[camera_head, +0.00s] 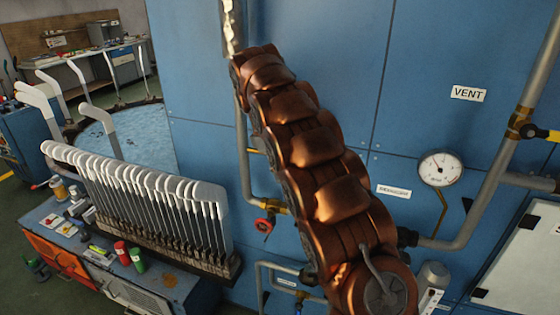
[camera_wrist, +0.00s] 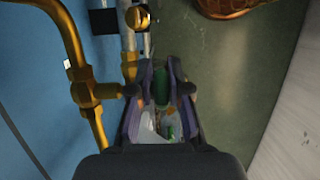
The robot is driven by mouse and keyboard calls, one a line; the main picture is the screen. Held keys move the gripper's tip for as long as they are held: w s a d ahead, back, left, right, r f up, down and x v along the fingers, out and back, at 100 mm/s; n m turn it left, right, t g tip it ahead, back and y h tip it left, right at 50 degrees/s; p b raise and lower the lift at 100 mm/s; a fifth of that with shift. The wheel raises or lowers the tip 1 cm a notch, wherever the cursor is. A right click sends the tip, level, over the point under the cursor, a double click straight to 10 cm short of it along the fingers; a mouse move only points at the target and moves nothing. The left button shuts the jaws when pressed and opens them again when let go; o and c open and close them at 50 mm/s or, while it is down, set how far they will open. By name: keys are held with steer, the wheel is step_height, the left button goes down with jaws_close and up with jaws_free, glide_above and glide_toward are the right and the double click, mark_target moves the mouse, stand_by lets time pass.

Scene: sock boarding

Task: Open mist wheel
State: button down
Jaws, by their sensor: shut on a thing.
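In the wrist view my gripper (camera_wrist: 161,92) has its purple-lined fingers around a dark green part (camera_wrist: 161,84), just in front of a pipe and its brass fitting. This part looks like the mist wheel seen edge-on, but its rim and label are not clear. How far it is turned cannot be told. In the head view my gripper is hidden behind my copper-coloured arm. A small pale label (camera_head: 287,283), too small to read, sits by the low pipework there.
Brass pipe (camera_wrist: 75,60) runs close to the left of my gripper. A red valve wheel (camera_head: 264,225) sits on the blue wall. A pressure gauge (camera_head: 441,168) and thick pipe (camera_head: 480,205) stand right. A rack of white sock boards (camera_head: 150,200) stands left.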

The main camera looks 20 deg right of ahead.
steer(key=shift+p, duration=0.5)
steer(key=c, duration=1.1)
jaws_free()
steer(key=shift+f+b, duration=0.2)
steer(key=shift+b, duration=0.55)
steer(key=shift+f+y+b, duration=0.15)
steer(key=shift+y+b, duration=0.15)
steer(key=shift+b, duration=1.05)
steer(key=t+y+b, duration=0.1)
steer(key=b, duration=0.4)
steer(key=shift+t+y, duration=0.4)
